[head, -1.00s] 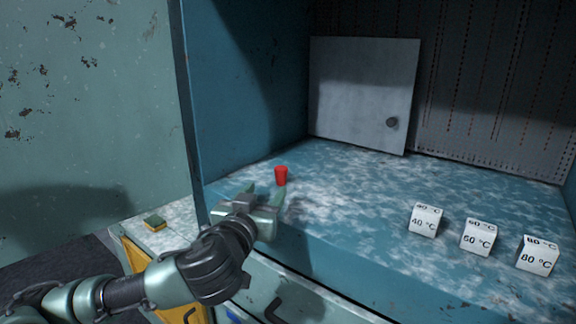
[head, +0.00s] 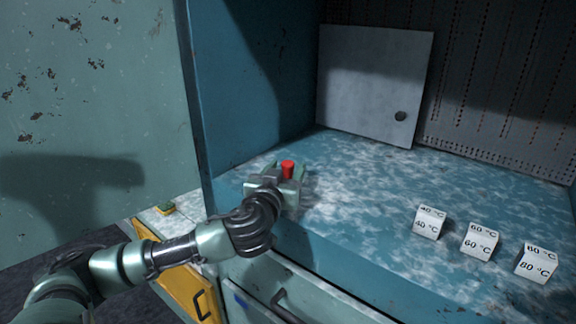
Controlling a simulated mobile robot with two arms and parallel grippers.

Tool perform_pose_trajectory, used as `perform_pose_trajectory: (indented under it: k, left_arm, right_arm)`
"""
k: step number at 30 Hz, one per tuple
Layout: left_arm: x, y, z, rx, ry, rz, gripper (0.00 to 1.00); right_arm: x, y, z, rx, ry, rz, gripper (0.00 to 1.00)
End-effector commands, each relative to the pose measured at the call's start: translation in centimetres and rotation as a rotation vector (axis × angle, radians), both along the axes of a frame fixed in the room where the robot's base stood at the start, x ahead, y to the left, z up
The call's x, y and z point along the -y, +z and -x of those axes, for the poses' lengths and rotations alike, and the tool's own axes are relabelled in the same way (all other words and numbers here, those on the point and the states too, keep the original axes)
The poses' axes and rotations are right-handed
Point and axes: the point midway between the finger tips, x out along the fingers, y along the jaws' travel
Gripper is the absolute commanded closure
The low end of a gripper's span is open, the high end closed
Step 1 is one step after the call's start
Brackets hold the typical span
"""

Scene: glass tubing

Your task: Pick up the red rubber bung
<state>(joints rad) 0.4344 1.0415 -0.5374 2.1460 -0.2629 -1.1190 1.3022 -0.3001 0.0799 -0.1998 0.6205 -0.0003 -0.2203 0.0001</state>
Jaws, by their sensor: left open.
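The red rubber bung (head: 288,169) stands upright on the blue and white worn surface of the cabinet (head: 360,205), near its left front part. My left gripper (head: 287,174) is open with its fingers at the bung, one on each side of it as seen from here. The lower part of the bung is hidden by the gripper, and I cannot tell whether the fingers touch it. My right gripper is not in view.
White blocks marked 40 °C (head: 430,222), 60 °C (head: 480,241) and 80 °C (head: 536,264) stand to the right. A grey panel (head: 373,85) leans at the back. A yellow and green sponge (head: 164,209) lies on a lower top at left. The middle surface is clear.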

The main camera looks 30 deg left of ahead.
Motion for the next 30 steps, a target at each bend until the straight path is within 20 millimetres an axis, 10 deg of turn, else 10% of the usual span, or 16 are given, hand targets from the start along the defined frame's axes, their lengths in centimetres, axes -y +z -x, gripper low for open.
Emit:
perform_pose_trajectory:
  k: [3,9,23,30]
  left_arm:
    - [0.0,0.0,0.0,0.0,0.0,0.0,0.46]
    - [0.0,0.0,0.0,0.0,0.0,0.0,1.0]
    - [0.0,0.9,0.0,0.003,0.001,0.001,1.0]
    - [0.1,5.3,0.0,0.011,-0.001,0.004,1.0]
  right_arm:
    - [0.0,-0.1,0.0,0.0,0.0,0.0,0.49]
    - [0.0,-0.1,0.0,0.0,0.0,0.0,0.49]
    - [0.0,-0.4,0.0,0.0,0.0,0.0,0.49]
    - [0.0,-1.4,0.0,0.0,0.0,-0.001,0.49]
